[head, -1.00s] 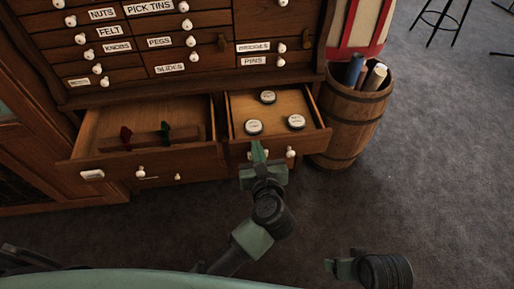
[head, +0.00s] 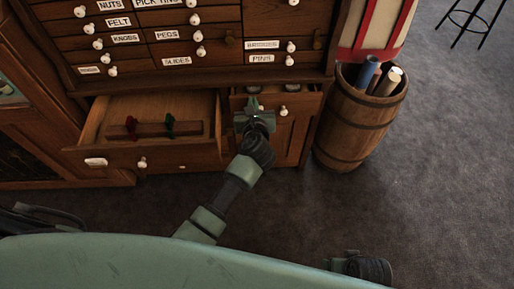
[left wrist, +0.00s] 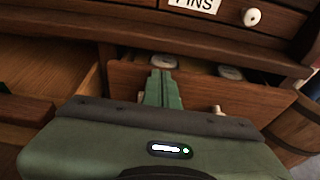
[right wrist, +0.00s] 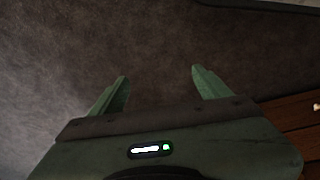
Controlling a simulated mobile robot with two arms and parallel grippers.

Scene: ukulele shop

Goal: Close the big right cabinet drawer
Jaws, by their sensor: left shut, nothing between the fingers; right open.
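The big right cabinet drawer (head: 291,127) is nearly in line with the cabinet front in the head view, with a narrow gap at its top. Tops of round tins (left wrist: 229,72) show in that gap in the left wrist view. My left gripper (head: 251,104) is shut and empty, its fingertips at the drawer's top front edge; the left wrist view shows the fingers (left wrist: 162,82) against the drawer front (left wrist: 200,88). My right gripper (right wrist: 158,80) is open and empty above the carpet. It is only partly visible at the bottom of the head view (head: 350,264).
The left big drawer (head: 185,156) stands open, with a wooden holder (head: 155,132) and red and green pieces inside. A wooden barrel (head: 360,120) with rolls stands right of the cabinet. Carpet (head: 430,180) at right is clear.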

